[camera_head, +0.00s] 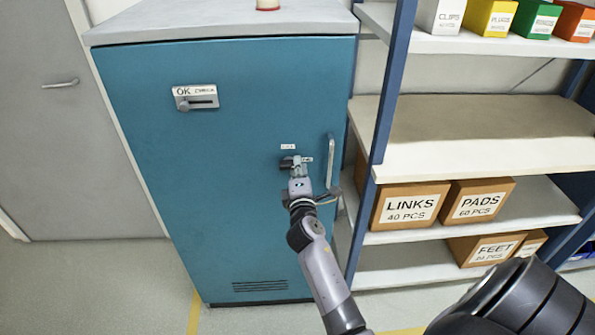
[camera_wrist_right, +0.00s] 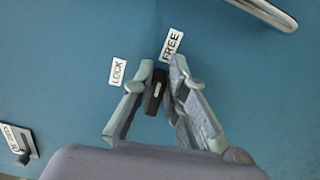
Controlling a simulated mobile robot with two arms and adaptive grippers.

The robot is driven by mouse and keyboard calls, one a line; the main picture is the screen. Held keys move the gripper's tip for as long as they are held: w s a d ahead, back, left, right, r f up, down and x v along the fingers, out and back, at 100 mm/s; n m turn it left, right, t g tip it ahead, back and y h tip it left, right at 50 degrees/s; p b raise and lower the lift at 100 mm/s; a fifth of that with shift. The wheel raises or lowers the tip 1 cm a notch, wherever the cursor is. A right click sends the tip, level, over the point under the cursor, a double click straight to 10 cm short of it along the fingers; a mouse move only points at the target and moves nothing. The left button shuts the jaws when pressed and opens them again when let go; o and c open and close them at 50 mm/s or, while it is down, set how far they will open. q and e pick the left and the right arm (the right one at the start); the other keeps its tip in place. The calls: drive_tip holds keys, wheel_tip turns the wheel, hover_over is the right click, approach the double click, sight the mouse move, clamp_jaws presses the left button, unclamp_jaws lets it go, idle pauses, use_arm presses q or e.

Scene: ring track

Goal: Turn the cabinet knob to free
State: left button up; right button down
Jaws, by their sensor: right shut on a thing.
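The teal cabinet (camera_head: 200,190) stands ahead with its door closed. In the right wrist view, a small dark knob (camera_wrist_right: 155,90) with a light mark sits between the fingers of my right gripper (camera_wrist_right: 162,72), which is shut on it. A LOCK label (camera_wrist_right: 118,72) is to the knob's left and a FREE label (camera_wrist_right: 172,44) is at its upper right. The knob's upper end lies between the labels, tilted slightly right. In the head view my right gripper (camera_head: 297,164) reaches the door and largely hides the knob. My left gripper is not in view.
A vertical door handle (camera_head: 330,162) is close to the right of my gripper. An OK plate (camera_head: 195,98) with a lever is at the door's upper left. Shelves with boxes (camera_head: 410,205) stand right of the cabinet. A grey door (camera_head: 80,150) is at left.

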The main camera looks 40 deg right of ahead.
sight(297, 129)
drive_tip(key=shift+f+m+b, duration=0.2)
drive_tip(key=shift+m+b, duration=0.1)
drive_tip(key=shift+m, duration=0.3)
drive_tip(key=c, duration=1.6)
unclamp_jaws()
wheel_tip(297, 129, up, 10)
drive_tip(key=shift+a, duration=0.15)
